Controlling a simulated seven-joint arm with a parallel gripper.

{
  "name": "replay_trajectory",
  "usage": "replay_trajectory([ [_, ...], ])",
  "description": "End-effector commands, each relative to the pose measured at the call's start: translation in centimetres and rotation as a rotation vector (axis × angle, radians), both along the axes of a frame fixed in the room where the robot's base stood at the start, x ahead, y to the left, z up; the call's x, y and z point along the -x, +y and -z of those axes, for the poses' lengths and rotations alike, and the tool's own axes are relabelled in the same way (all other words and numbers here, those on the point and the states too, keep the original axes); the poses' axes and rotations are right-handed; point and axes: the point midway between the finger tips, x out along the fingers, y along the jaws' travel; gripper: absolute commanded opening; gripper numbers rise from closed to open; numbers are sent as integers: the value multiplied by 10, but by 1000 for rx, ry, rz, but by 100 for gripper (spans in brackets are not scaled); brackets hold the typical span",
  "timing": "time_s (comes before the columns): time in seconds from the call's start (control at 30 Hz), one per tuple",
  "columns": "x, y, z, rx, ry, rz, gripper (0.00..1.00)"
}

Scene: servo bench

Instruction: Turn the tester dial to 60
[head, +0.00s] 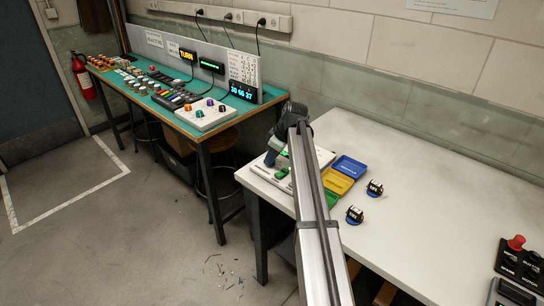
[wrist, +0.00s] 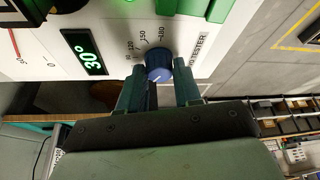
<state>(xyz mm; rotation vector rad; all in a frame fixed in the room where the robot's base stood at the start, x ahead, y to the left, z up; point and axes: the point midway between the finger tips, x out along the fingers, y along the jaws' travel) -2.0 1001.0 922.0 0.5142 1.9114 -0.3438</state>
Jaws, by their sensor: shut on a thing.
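The tester (wrist: 110,30) is a white panel, seen close in the wrist view. Its small display (wrist: 85,51) reads 30° in green. The tester dial (wrist: 160,62) is a round blue knob with a pale pointer mark; scale numbers up to 180 show around it, and the rest of the scale is hidden. My gripper (wrist: 159,74) is shut on the dial, with one finger on each side. In the head view the tester (head: 285,182) sits at the left end of the white table, partly hidden by my arm and gripper (head: 272,158).
Blue (head: 350,166), yellow (head: 337,182) and green trays lie right of the tester. Two small dark servos (head: 374,188) stand on the white table (head: 440,200). A control box with a red button (head: 516,243) is at far right. A green bench (head: 150,95) with displays stands left.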

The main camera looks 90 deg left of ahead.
Motion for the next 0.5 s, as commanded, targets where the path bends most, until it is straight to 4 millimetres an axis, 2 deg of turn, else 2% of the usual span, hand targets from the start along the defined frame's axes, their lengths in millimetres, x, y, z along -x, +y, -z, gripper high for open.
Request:
replay_trajectory([
  [0.27,0,-1,0,-1,0,84,3],
  [0.5,1,-3,0,-1,0,246,3],
])
